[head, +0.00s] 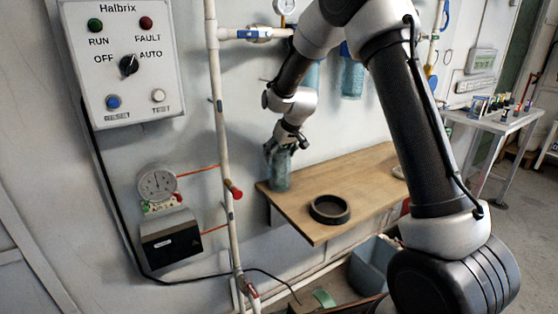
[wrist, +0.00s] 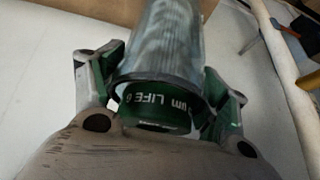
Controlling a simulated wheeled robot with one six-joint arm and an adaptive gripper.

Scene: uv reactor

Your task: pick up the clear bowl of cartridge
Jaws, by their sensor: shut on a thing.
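The clear bowl (head: 279,174) is bluish and roughly upright at the left end of the wooden shelf (head: 365,190). I cannot tell whether its base touches the shelf. My gripper (head: 285,147) is above it and shut on its upper part. In the wrist view the ribbed clear bowl (wrist: 172,45) lies between the two fingers of my gripper (wrist: 165,85).
A black ring (head: 329,209) lies on the shelf to the right of the bowl. Another clear bluish bowl (head: 351,79) hangs on the wall behind my arm. A white vertical pipe (head: 223,120) with a red-ended valve runs left of the shelf. A grey bin (head: 372,265) stands below.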

